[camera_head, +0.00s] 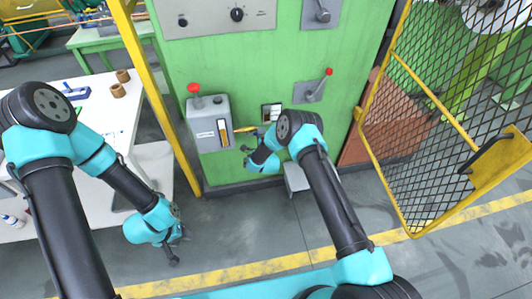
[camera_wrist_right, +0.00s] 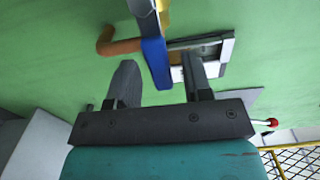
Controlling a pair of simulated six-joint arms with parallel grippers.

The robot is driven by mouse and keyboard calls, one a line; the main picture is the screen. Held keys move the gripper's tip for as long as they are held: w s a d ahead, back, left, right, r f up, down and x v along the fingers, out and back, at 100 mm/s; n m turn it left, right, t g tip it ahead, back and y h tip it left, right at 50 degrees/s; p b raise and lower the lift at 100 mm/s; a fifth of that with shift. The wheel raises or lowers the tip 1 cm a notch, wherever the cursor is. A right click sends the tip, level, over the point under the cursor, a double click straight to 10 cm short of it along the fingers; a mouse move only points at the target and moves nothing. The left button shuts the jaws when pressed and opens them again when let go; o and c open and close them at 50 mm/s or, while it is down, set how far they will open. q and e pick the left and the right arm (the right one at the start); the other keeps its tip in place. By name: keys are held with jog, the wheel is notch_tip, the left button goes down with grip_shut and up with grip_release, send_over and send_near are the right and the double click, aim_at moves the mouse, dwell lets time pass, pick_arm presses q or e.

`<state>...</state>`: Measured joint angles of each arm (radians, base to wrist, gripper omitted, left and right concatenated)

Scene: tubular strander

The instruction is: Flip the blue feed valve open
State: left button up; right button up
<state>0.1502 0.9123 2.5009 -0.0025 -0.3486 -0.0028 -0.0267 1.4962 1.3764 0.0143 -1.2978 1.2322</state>
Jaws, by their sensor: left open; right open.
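The blue valve handle (camera_wrist_right: 156,62) shows in the right wrist view as a flat bar standing out from the green panel. A copper-coloured pipe (camera_wrist_right: 120,46) runs to its left. My right gripper (camera_wrist_right: 160,76) is open, and the handle's end appears between its fingertips; I cannot tell whether they touch. In the head view my right gripper (camera_head: 246,156) is close to the green cabinet, below a yellow part (camera_head: 245,129); the blue handle is not clearly visible there. My left gripper (camera_head: 177,248) is open and empty, low over the floor at left.
A grey box (camera_head: 209,124) with a red-knobbed lever is left of my right gripper. A white-framed panel (camera_head: 271,112) is just above it. Another red-knobbed lever (camera_head: 318,86) is up right. A yellow mesh guard (camera_head: 450,110) stands right, and a white table (camera_head: 100,115) left.

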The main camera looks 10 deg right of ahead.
jog(key=s, duration=1.6)
jog(key=shift+s+d, duration=0.15)
jog(key=shift+s, duration=0.1)
jog(key=s+d+r+n+g+y, duration=0.1)
jog(key=s+d+n+g, duration=0.1)
jog(key=s+n+g, duration=0.3)
jog(key=s+d+r+n+g+y, duration=0.1)
jog(key=s+d+n+g, duration=0.2)
jog(key=s, duration=1.1)
jog(key=s+d+r+n+g+y, duration=0.1)
jog(key=s+d+n+g, duration=0.2)
jog(key=s+n+g, duration=0.5)
jog(key=shift+s+d+r+g+y, duration=0.2)
jog(key=shift+s+r+g+y, duration=0.1)
jog(key=shift+s+g, duration=0.45)
